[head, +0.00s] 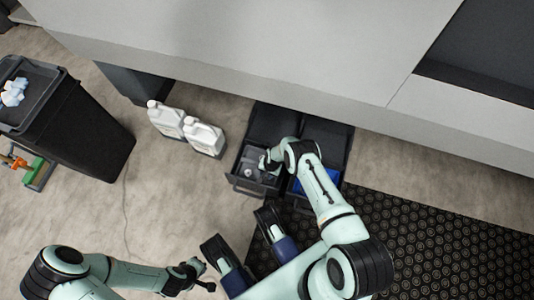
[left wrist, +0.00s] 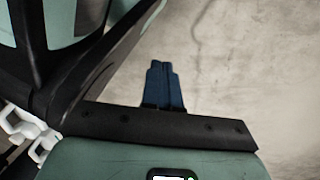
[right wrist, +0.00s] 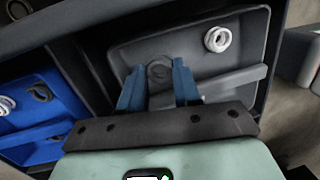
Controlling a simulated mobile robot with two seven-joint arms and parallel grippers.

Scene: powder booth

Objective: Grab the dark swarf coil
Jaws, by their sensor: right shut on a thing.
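The dark swarf coil (right wrist: 158,72) shows in the right wrist view between the blue fingertips of my right gripper (right wrist: 158,84). The gripper is shut on it, over the grey bin (right wrist: 195,62). I cannot tell whether the coil touches the bin floor. In the head view my right gripper (head: 267,164) reaches down into the grey bin, and the coil cannot be made out there. My left gripper (head: 202,277) is low in the head view, away from the bins. In the left wrist view its fingers (left wrist: 163,68) are together and empty.
A pale coil (right wrist: 217,40) lies in the grey bin. The blue bin (right wrist: 50,128) beside it holds another dark coil (right wrist: 41,92) and a pale coil (right wrist: 5,104). White jugs (head: 204,138) stand left of the bins. A black waste bin (head: 85,130) stands further left.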

